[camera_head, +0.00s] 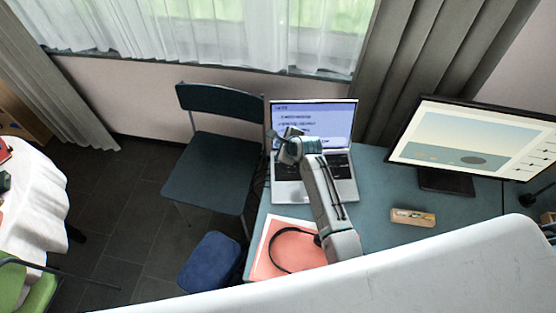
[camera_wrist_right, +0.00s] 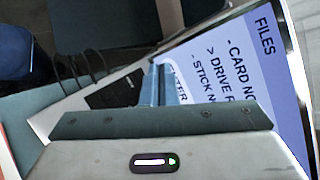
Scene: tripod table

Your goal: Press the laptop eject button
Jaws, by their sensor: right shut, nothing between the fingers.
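The silver laptop (camera_head: 345,187) stands open on the blue-green table, its lit screen showing lines of text. In the right wrist view the screen (camera_wrist_right: 225,65) fills the right, reading "FILES", "CARD", "DRIVE" and "STICK", partly cut off or covered. Part of the dark keyboard (camera_wrist_right: 115,92) shows left of the fingers. My right gripper (camera_head: 283,136) is over the laptop's left side, in front of the lower left of the screen. Its fingers (camera_wrist_right: 158,85) are shut and empty. I cannot tell whether they touch the laptop. The eject button cannot be made out. My left gripper is out of view.
A monitor (camera_head: 470,138) stands right of the laptop, with a small wooden box (camera_head: 413,217) in front. A salmon folder (camera_head: 262,262) with a black headband-like item (camera_head: 275,245) lies near the front left. A dark chair (camera_head: 205,183) and blue stool (camera_head: 209,262) stand left of the table.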

